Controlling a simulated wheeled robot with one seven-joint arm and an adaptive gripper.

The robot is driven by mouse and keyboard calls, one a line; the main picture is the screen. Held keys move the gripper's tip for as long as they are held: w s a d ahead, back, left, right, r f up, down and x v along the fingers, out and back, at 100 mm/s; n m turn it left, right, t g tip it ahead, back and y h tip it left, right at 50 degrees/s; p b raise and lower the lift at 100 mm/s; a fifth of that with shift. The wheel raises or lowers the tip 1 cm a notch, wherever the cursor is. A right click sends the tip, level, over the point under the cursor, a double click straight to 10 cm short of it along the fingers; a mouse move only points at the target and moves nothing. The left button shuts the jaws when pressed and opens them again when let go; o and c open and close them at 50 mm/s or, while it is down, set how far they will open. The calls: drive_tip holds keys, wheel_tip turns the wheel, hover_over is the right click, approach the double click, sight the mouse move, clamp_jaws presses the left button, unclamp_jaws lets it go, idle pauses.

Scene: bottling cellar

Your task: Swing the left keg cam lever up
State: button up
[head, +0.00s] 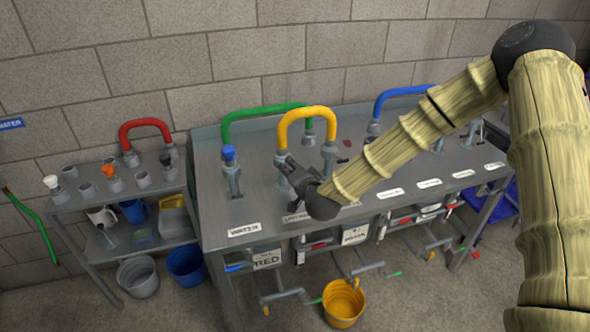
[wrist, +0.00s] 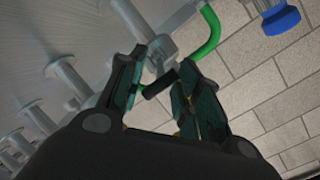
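My gripper (head: 284,162) is at the coupling under the left end of the yellow hose (head: 306,111) on the grey bench (head: 262,180). In the wrist view my gripper (wrist: 163,60) has its two fingers apart. A short black lever handle (wrist: 161,84) lies slantwise between them, at a grey metal coupling (wrist: 160,53). I cannot tell whether either finger touches the handle. In the head view my gripper hides this lever. A label below is partly hidden by my gripper, so I cannot read which keg this coupling belongs to.
A blue-capped coupling (head: 231,172) stands just left of my gripper, above the WATER label (head: 244,230). A green hose (head: 262,110) arches behind, and a blue hose (head: 405,92) is to the right. A yellow bucket (head: 343,303) is on the floor in front.

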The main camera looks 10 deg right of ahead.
drive_tip(key=v, duration=1.1)
drive_tip(key=shift+s+d, duration=0.15)
drive_tip(key=shift+s, duration=0.1)
drive_tip(key=s+f+n+g, duration=0.2)
drive_tip(key=s+f+g, duration=0.1)
drive_tip(key=s+f, duration=0.65)
drive_tip(key=s+f+n+g, duration=0.2)
drive_tip(key=s+f+g, duration=0.3)
drive_tip(key=f, duration=0.7)
drive_tip(key=s+d+f+n+g+h, duration=0.1)
drive_tip(key=s+d+f+g, duration=0.1)
drive_tip(key=s, duration=0.6)
drive_tip(key=s+d+f+n+g+h, duration=0.1)
drive_tip(key=s+d+f+n+g, duration=0.1)
drive_tip(key=s+d+f, duration=0.2)
drive_tip(key=s+d+f+n+g, duration=0.1)
drive_tip(key=s+f, duration=0.6)
drive_tip(key=s, duration=0.7)
drive_tip(key=shift+d+f+n+g+h, duration=0.3)
drive_tip(key=shift+d+f+g+h, duration=0.1)
drive_tip(key=shift+d+g, duration=0.5)
